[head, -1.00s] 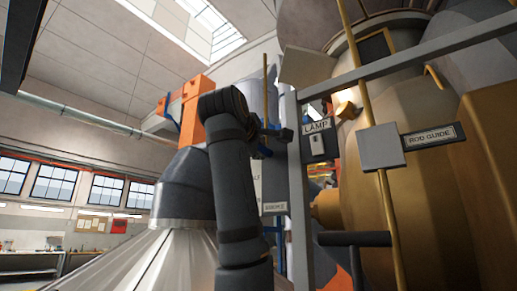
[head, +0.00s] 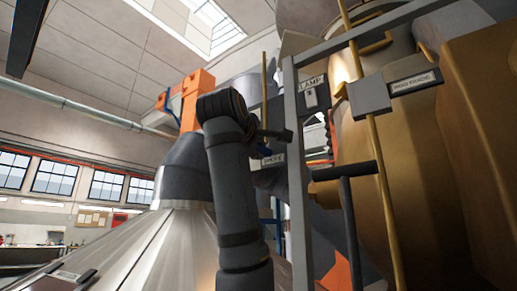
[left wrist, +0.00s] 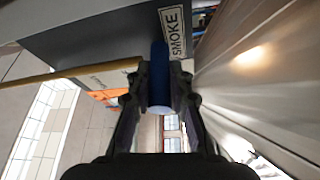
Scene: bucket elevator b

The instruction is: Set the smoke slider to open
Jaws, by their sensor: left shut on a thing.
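The SMOKE label shows beside the blue handle in the left wrist view (left wrist: 174,32) and as a small plate in the head view (head: 272,160). My left gripper (left wrist: 160,85) is shut on the blue handle (left wrist: 159,82), a rounded bar running between its fingers. In the head view my left gripper (head: 272,137) is small, just above the SMOKE plate and mostly hidden by my arm. Only a bit of blue shows there. The slider's track and its end marks cannot be made out. My right gripper is not in view.
A grey upright post (head: 297,160) stands close right of my left gripper. A LAMP switch plate (head: 311,90) and a thin brass rod (head: 264,90) are near it. A dark T-shaped bar (head: 350,172) and a brass rod with a grey block (head: 369,98) stand further right.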

